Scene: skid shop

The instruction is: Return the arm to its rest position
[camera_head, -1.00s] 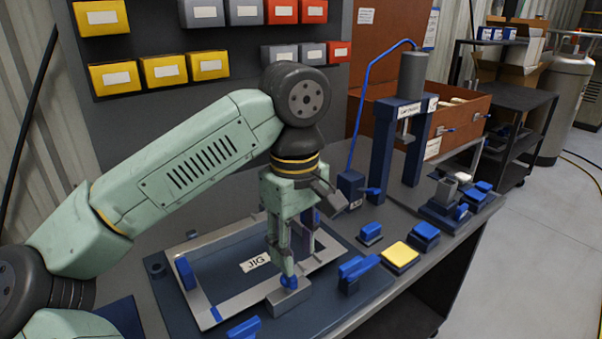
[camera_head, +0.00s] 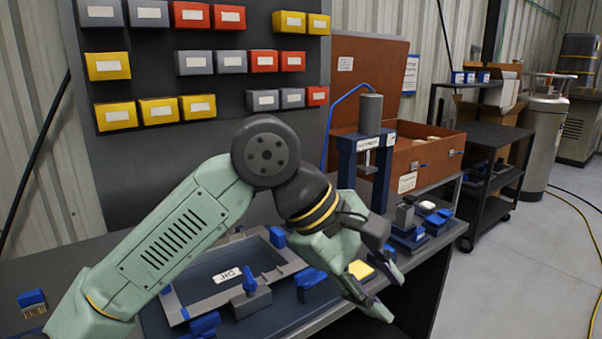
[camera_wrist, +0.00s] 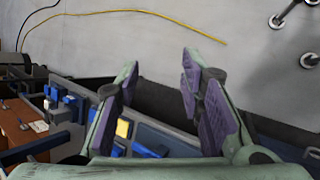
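My gripper (camera_head: 388,297) is in front of the bench's front edge in the head view, to the right of the jig frame. In the wrist view my gripper (camera_wrist: 160,105) shows two purple-padded fingers spread apart with nothing between them. Below them are the bench edge and the grey floor. My green arm is bent, with the wrist tilted down to the right.
The jig (camera_head: 190,310) lies on the bench, with blue clamps around it. A blue press (camera_head: 365,160) stands behind, beside a brown open chest (camera_head: 425,155). A black cart (camera_head: 490,165) is at the right.

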